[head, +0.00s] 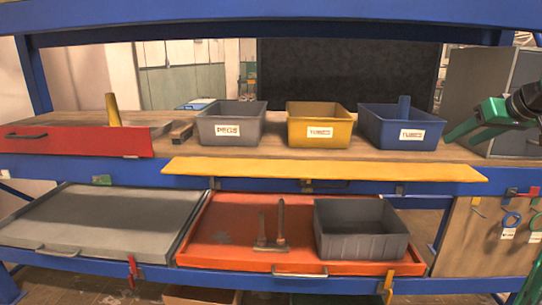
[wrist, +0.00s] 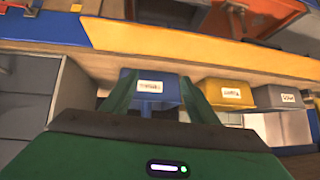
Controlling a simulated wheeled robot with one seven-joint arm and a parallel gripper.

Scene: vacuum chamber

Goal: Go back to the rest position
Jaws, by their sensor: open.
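My gripper (head: 466,142) is at the right edge of the head view, with green fingers above the right end of the wooden shelf. It is open and nothing shows between its fingers. It is to the right of the blue bin (head: 375,130) and apart from it. In the wrist view, which looks upside down, the two green fingers of my gripper (wrist: 158,88) are spread, with the blue bin (wrist: 150,98) beyond them. A blue piece (head: 404,108) stands up in the blue bin.
A grey bin (head: 215,138) labelled PEGS and a yellow bin (head: 300,138) stand left of the blue bin. A red drawer front (head: 75,143) is at the left. Below are a grey tray (head: 90,222), a red tray (head: 205,225) and a dark bin (head: 360,245). A grey cabinet (head: 468,80) stands behind my gripper.

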